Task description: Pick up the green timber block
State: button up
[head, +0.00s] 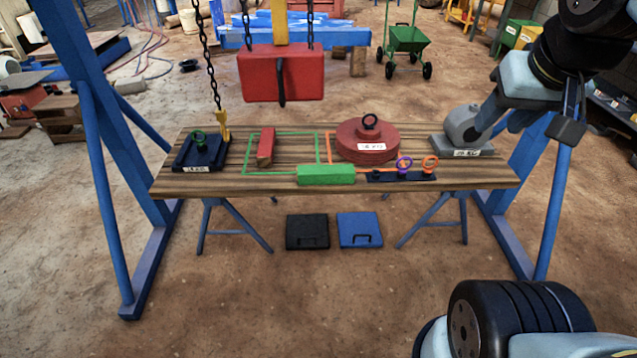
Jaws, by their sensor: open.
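The green timber block (326,175) lies flat along the front edge of the wooden bench (260,186), near its middle. Its top and front face are clear, and nothing covers it. My gripper (530,122) hangs at the right end of the bench, well to the right of the block and apart from it. The gripper is open, though its fingertips are hard to make out against the dark parts of my arm. I see nothing held in it.
On the bench are a red block (265,147), a red round weight (367,140), a grey weight (464,136), a dark tray (200,150) and a strip with rings (402,176). A red load (281,72) hangs on chains above. Blue frame legs (100,150) flank the bench.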

aim_at(332, 174)
jog(key=u, duration=0.05)
jog(key=k, duration=1)
jog(key=u, duration=0.75)
jog(key=i, duration=2)
jog(key=z, duration=0.05)
